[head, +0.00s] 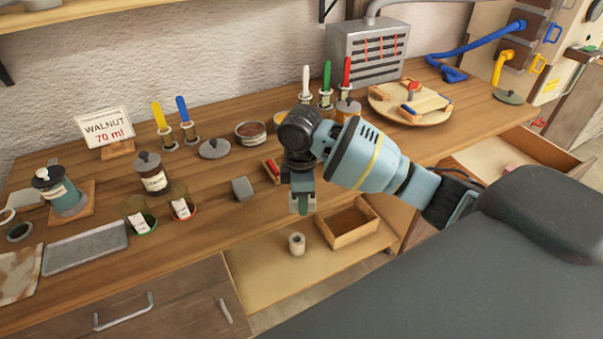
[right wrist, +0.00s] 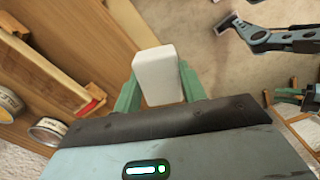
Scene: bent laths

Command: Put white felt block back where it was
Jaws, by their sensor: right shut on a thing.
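The white felt block (right wrist: 157,76) is between the two green fingers of my right gripper (right wrist: 157,88) in the right wrist view. In the head view my right gripper (head: 302,204) points down over the front edge of the bench, above the open front drawer. It is shut on the block, which is mostly hidden by the fingers there. Below it in the open drawer (head: 262,275) are a wooden box (head: 340,240) without a lid and a small pale roll (head: 296,243).
On the workbench (head: 215,222), a grey block (head: 242,188) and a small tray with red sticks (head: 271,170) stand left of the gripper. Jars, a grey tray (head: 85,248) and a WALNUT sign (head: 105,128) are farther left. A round board (head: 443,115) is back right.

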